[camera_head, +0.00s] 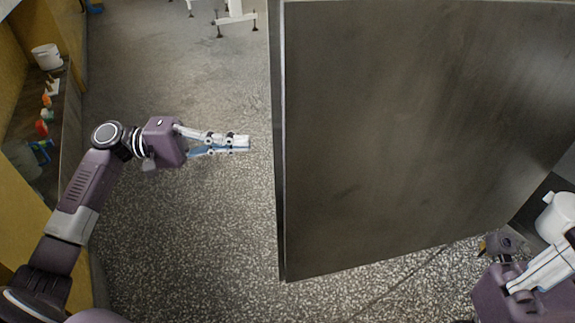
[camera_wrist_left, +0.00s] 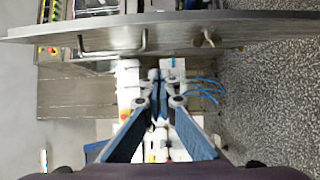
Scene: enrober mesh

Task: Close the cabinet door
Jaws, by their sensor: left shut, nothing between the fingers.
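The cabinet door (camera_head: 420,130) is a large dark grey metal panel filling the centre and right of the head view. It stands swung out, with its narrow near edge facing left. My left gripper (camera_head: 247,143) is shut and empty, pointing right, with its tips a little left of that edge and apart from it in the picture. In the left wrist view my left gripper (camera_wrist_left: 159,85) shows its fingers together, below a long grey panel (camera_wrist_left: 240,30) with handle-like fittings, which looks like the door. My right gripper (camera_head: 540,272) is partly cut off at the lower right; its fingertips are hidden.
A dark bench (camera_head: 65,100) with a white bucket (camera_head: 46,57) and small coloured items runs along the left. A white stand (camera_head: 235,17) is at the back. A white container (camera_head: 557,216) is at the right. Speckled floor (camera_head: 200,235) is clear left of the door.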

